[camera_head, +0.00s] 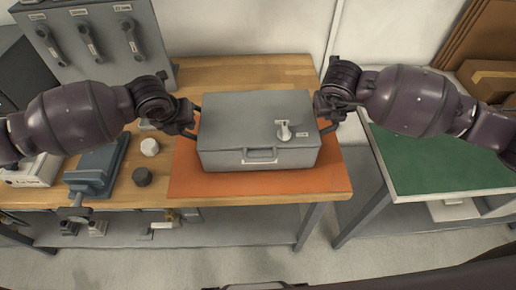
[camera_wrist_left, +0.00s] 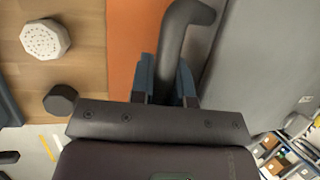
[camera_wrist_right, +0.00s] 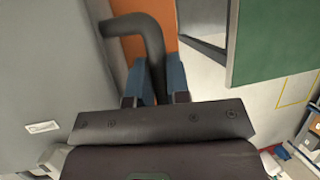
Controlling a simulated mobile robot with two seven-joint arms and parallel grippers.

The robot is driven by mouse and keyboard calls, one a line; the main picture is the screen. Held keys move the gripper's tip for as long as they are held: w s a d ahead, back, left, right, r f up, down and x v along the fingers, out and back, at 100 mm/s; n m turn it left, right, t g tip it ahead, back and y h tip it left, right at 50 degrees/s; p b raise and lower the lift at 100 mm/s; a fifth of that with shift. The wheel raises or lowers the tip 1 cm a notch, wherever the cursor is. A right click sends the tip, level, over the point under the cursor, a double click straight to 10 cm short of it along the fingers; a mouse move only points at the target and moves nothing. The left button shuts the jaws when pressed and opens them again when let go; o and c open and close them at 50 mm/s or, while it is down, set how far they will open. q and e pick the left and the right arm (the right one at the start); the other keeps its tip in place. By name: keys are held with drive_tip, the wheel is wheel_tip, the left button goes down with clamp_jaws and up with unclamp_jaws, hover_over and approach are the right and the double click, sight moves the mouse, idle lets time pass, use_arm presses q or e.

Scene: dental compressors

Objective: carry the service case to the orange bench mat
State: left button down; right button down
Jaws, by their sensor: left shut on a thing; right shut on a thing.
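The grey service case (camera_head: 243,130), with a front handle and a light knob on its lid, is over the orange bench mat (camera_head: 190,178) on the wooden bench. I cannot tell for sure whether its base touches the mat. My left gripper (camera_head: 190,123) is shut on the case's left side handle, a dark bent bar (camera_wrist_left: 178,45). My right gripper (camera_head: 325,112) is shut on the right side handle (camera_wrist_right: 150,45). The mat also shows beside the handles in the left wrist view (camera_wrist_left: 128,30) and in the right wrist view (camera_wrist_right: 135,48). The case hides the mat's middle.
On the bench left of the mat are a white knob (camera_head: 150,147), a dark knob (camera_head: 142,177) and a blue-grey vise (camera_head: 97,165). A grey panel with levers (camera_head: 95,45) stands behind. A green-topped table (camera_head: 435,165) is at the right, across a gap.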

use_arm(q)
drive_tip(key=shift+f, duration=0.3)
use_arm(e)
drive_tip(key=shift+f, duration=0.3)
use_arm(q)
drive_tip(key=c, duration=1.5)
unclamp_jaws()
drive_tip(key=shift+f, duration=0.2)
use_arm(e)
drive_tip(key=c, duration=1.5)
unclamp_jaws()
drive_tip(key=shift+f, duration=0.15)
use_arm(q)
drive_tip(key=o, duration=0.4)
use_arm(e)
drive_tip(key=o, duration=0.4)
use_arm(q)
drive_tip(key=shift+r, duration=0.15)
drive_tip(key=v, duration=1.2)
use_arm(e)
drive_tip(key=v, duration=1.2)
